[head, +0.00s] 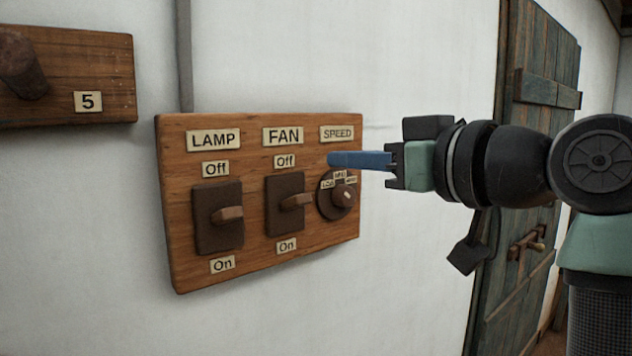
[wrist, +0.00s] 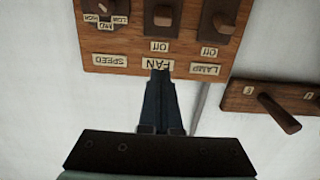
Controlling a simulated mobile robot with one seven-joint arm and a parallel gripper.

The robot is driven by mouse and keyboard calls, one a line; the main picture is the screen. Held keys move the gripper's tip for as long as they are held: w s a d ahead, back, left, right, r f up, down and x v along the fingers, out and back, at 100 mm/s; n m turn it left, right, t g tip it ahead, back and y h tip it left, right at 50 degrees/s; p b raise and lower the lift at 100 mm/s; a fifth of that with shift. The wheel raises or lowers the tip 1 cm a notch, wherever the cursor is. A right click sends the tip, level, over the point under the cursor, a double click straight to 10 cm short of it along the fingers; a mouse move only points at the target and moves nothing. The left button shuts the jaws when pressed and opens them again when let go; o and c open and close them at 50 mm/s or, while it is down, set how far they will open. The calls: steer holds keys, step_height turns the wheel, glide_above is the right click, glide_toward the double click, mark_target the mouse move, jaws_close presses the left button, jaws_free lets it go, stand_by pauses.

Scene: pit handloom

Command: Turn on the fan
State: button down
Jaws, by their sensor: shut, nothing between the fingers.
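The wooden switch board (head: 175,260) is on the white wall. The fan switch (head: 284,222), marked FAN, has a dark plate with Off above and On below; its lever (head: 296,201) juts out, and I cannot tell clearly which way it is set. My gripper (head: 330,159) is shut and empty, its blue fingers pointing left in front of the board, between the SPEED label and the knob in the head view. In the upside-down wrist view the fingertips (wrist: 159,72) overlap the FAN label, beyond the Off end of the fan switch (wrist: 163,18). No contact shows.
The lamp switch (head: 219,230) is left of the fan switch, and the round speed knob (head: 341,196) is right of it. A peg board (head: 60,50) hangs at upper left. A wooden door (head: 530,130) stands behind my arm. The wall below the board is clear.

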mark_target(289, 184)
steer(key=p+x, duration=0.2)
steer(key=x, duration=0.3)
steer(key=p+x, duration=0.3)
steer(key=x, duration=0.2)
steer(key=shift+w+a+r, duration=0.1)
steer(key=shift+w+r, duration=0.1)
steer(key=shift+s+d+f+p, duration=0.2)
steer(key=shift+f+p, duration=0.1)
steer(key=shift+f, duration=0.3)
steer(key=shift+s+d+f+p, duration=0.15)
steer(key=shift+d+f+p, duration=0.1)
steer(key=shift+f, duration=0.35)
steer(key=shift+s+d+f+p, duration=0.15)
steer(key=shift+s+f, duration=0.05)
steer(key=shift+f, duration=0.15)
steer(key=shift+s+d+f+p, duration=0.1)
steer(key=shift+s+f+p, duration=0.1)
steer(key=shift+f, duration=0.35)
steer(key=shift+f+b, duration=0.15)
steer(key=shift+b, duration=0.3)
